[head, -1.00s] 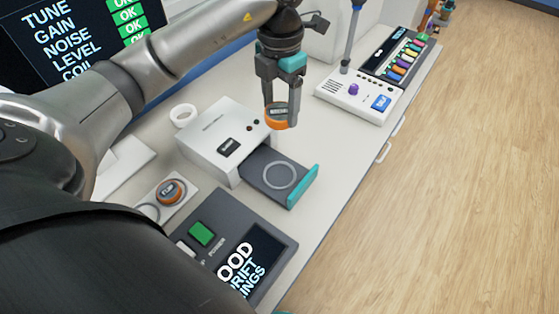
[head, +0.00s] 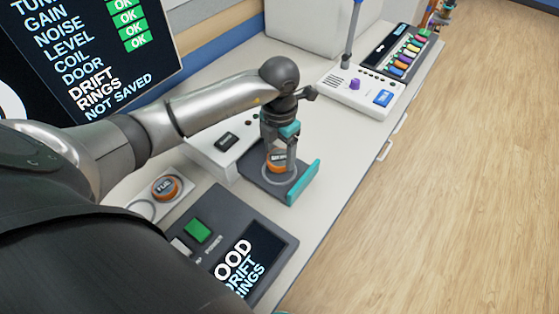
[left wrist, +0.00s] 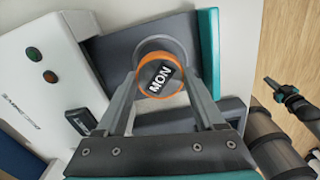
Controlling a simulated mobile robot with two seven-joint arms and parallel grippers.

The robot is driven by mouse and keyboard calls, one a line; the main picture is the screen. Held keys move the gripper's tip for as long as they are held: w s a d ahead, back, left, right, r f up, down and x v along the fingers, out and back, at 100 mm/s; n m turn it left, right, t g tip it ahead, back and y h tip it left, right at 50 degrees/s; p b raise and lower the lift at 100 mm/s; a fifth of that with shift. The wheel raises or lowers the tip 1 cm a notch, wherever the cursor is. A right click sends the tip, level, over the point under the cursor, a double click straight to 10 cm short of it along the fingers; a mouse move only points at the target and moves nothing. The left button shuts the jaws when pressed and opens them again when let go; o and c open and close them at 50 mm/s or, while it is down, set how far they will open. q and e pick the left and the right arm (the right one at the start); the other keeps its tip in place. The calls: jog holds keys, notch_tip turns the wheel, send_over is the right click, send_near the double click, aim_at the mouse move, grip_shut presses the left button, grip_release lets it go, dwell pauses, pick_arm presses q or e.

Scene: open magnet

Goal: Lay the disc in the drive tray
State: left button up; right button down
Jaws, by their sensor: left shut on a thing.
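The disc is orange-rimmed with a dark, white-lettered top (head: 277,161); "MON" reads on it in the left wrist view (left wrist: 160,78). My left gripper (head: 276,158) points down and is shut on the disc, with a finger on each side (left wrist: 162,82). The disc is at the pale ring of the drive tray (head: 298,191). The tray is dark grey with a teal front and is pulled out of the white drive (head: 212,150). I cannot tell whether the disc touches the tray. A small dark and teal part of what looks like my right gripper (left wrist: 284,91) shows at the right.
Another orange disc (head: 165,187) sits on a white holder at left. A dark panel with a green button (head: 198,231) stands in front of the drive. A white console (head: 365,95) is at the back right. Bare counter lies right of the tray.

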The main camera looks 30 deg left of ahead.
aim_at(279, 157)
pick_arm(q)
jog(key=shift+f, duration=1.5)
jog(key=shift+b, duration=0.35)
jog(key=o, duration=1.4)
jog(key=shift+f, duration=0.15)
jog(key=shift+r, duration=0.2)
notch_tip(279, 157, up, 12)
jog(key=p, duration=0.2)
